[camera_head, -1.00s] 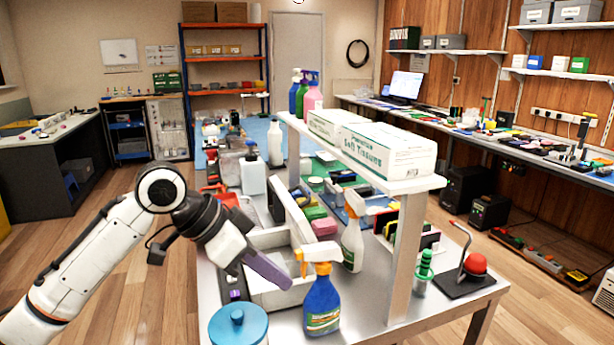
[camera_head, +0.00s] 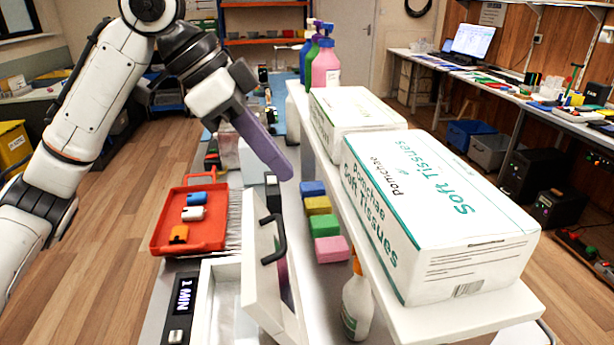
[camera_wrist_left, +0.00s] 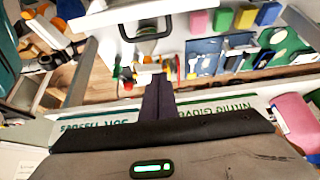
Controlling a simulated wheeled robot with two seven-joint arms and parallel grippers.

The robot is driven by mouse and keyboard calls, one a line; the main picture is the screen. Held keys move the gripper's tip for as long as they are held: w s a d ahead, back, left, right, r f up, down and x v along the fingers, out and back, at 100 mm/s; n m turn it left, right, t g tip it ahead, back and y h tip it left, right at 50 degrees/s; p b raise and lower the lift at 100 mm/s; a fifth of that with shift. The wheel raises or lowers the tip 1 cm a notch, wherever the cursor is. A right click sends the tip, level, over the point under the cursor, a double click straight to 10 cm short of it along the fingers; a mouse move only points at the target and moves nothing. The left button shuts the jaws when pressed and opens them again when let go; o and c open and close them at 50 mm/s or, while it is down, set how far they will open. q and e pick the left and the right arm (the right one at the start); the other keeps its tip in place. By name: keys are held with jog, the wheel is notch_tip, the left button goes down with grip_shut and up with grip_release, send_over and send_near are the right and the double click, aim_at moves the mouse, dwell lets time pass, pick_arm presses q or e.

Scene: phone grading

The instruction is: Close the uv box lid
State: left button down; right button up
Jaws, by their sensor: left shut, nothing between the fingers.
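The white UV box (camera_head: 205,300) stands at the bottom of the head view, with a black display reading "1 MIN" (camera_head: 182,295) at its left. Its white lid (camera_head: 262,265) stands up, open, with a black handle (camera_head: 273,238). The lid's handle also shows at the top of the left wrist view (camera_wrist_left: 146,30). My left gripper (camera_head: 284,170), with purple fingers, is shut and empty. It hangs beyond the lid in the head view, apart from the handle. Its fingers also show in the left wrist view (camera_wrist_left: 158,98). My right gripper is not in view.
A red tray (camera_head: 190,235) with small items lies to the left, beyond the box. Coloured blocks (camera_head: 318,205) and a spray bottle (camera_head: 356,305) stand between lid and shelf.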

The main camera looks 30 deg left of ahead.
pick_arm(q)
jog(key=f, duration=0.6)
jog(key=d+f+b, duration=0.1)
jog(key=f, duration=0.2)
jog(key=shift+s, duration=0.15)
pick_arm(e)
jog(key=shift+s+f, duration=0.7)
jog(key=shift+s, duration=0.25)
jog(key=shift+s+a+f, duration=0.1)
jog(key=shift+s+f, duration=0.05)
